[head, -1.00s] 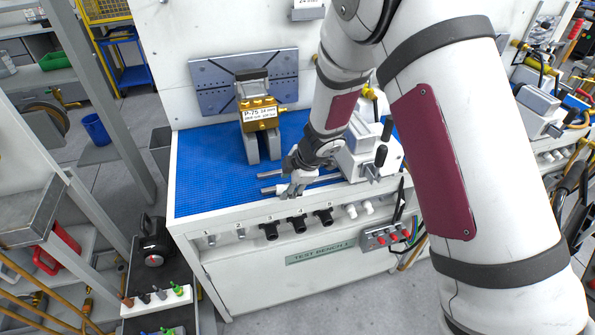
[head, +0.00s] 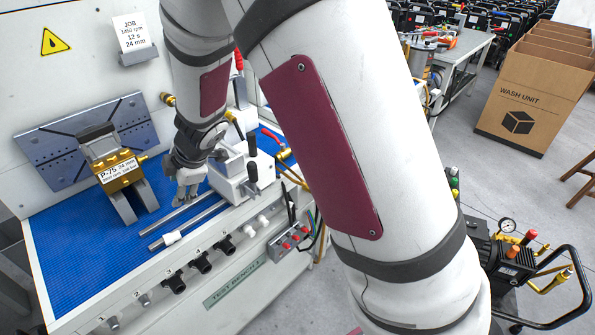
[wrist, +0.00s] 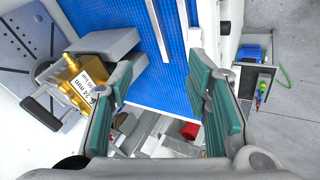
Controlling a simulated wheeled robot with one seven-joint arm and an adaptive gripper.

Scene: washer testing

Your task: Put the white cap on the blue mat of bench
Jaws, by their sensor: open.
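A small white cap (head: 172,238) lies at the near-left end of the front metal rod, by the front edge of the blue mat (head: 75,265). I cannot tell whether it touches the rod. My gripper (head: 187,192) is behind and above the rods, apart from the cap, beside the white clamp block. In the wrist view my gripper (wrist: 165,95) shows its two teal-padded fingers spread, with nothing held between them. The blue mat (wrist: 175,75) and rods show beyond them. I cannot make out the cap in the wrist view.
A brass P-75 pump block (head: 118,175) stands on the mat left of my gripper. Two metal rods (head: 190,222) lie near the front. A white clamp block (head: 232,175) is to the right. White fittings (head: 262,220) and black knobs line the bench front. The mat's left part is clear.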

